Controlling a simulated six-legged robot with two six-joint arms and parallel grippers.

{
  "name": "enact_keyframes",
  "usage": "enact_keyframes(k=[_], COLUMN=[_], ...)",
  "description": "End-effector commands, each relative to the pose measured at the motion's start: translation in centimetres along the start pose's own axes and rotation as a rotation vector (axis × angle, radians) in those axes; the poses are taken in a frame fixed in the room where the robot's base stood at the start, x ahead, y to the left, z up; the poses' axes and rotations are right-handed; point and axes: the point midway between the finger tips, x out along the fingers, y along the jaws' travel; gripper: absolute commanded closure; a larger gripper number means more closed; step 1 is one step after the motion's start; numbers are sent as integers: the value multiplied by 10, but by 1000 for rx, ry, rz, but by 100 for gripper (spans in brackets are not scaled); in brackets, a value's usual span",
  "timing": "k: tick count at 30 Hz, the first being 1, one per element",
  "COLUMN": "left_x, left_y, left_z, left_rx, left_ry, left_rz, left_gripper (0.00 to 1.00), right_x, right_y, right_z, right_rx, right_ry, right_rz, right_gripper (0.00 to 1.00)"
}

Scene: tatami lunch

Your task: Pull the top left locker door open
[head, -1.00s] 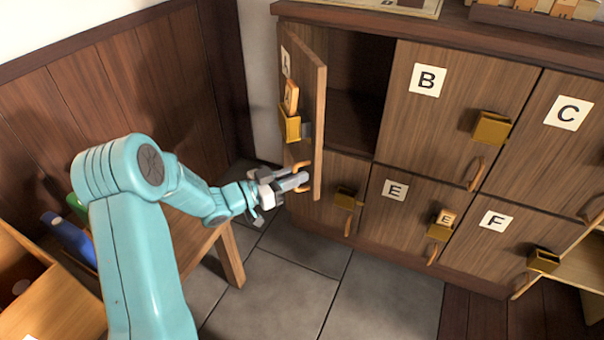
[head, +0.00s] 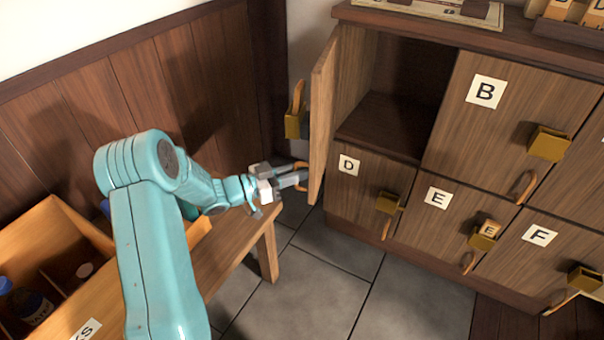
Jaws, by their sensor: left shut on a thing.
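The top left locker door (head: 323,115) stands wide open, seen nearly edge-on, swung out to the left of its compartment. The dark inside of the open compartment (head: 390,125) shows, and it looks empty. My left gripper (head: 297,181) is at the lower part of the door's outer face, shut on the door's curved wooden handle (head: 302,166). A brass box (head: 293,124) with a wooden tag sits on that outer face above the handle. The door's letter is hidden from this angle. My right gripper is not in view.
Closed doors B (head: 470,150), D (head: 345,190), E (head: 415,210) and F (head: 520,255) have handles and brass boxes. A wooden bench (head: 235,245) and a box with bottles (head: 40,235) stand left. Grey floor tiles (head: 320,285) are clear in front.

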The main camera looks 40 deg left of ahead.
Motion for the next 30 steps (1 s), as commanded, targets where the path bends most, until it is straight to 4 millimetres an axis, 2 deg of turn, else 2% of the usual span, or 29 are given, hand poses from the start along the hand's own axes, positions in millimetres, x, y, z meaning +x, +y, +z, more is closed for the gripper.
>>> enact_keyframes(k=[1, 10, 28, 29, 30], left_x=[-2, -11, -16, -16, -16], left_y=[-7, -18, -22, -22, -22], left_z=[-4, -4, -4, -4, -4], left_rx=[3, 4, 6, 6, 6], left_ry=[8, 7, 6, 6, 7], left_rz=[-11, -10, -8, -8, -9], left_gripper=[100, 100, 100, 77, 70], right_x=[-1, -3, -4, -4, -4], right_y=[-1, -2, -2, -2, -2], right_z=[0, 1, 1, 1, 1], right_rx=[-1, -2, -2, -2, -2], right_ry=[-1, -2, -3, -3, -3], right_rz=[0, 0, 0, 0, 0], right_gripper=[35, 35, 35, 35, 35])
